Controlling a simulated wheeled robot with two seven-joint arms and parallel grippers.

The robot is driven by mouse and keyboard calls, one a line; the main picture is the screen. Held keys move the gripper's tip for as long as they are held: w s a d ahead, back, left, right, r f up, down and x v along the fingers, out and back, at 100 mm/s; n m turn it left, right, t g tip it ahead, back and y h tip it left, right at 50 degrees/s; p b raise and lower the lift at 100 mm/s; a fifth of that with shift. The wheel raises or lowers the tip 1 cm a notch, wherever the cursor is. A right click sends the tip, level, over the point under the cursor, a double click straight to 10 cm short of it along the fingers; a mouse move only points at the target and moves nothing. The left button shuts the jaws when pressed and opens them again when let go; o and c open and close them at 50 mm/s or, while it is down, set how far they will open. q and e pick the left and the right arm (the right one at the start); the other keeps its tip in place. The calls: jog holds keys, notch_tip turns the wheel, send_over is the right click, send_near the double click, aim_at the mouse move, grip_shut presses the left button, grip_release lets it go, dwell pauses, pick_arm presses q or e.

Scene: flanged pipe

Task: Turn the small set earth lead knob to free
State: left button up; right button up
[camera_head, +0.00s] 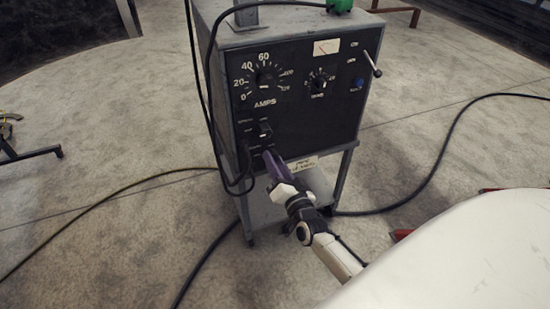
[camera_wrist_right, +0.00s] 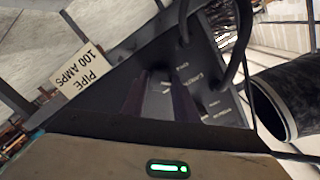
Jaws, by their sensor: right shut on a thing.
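The welding set (camera_head: 300,110) is a grey box with a dark front panel. My right gripper (camera_head: 270,160) reaches the lower left of this panel, and its purple fingers cover the spot there. In the right wrist view the fingers (camera_wrist_right: 158,98) stand on both sides of a small grey knob (camera_wrist_right: 160,82) and are shut on it. The lettering beside the knob is too small to read, and which mark the knob points at cannot be told. My left gripper is not in view.
A selector knob (camera_head: 265,130) sits just above the fingers, below the large amps dial (camera_head: 266,77). A black cable (camera_head: 208,100) hangs down the panel's left side. A white tag (camera_wrist_right: 78,72) reads "PIPE 100 AMPS". A pale curved surface (camera_head: 460,260) fills the lower right.

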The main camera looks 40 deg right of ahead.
pick_arm(q)
jog(key=p, duration=0.2)
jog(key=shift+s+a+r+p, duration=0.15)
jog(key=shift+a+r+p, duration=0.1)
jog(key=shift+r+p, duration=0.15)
pick_arm(e)
jog(key=n, duration=0.8)
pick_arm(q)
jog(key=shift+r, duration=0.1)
pick_arm(e)
jog(key=shift+n, duration=0.3)
jog(key=o, duration=1.1)
jog(key=shift+c, duration=0.2)
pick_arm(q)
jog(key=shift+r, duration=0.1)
pick_arm(e)
jog(key=shift+s, duration=0.1)
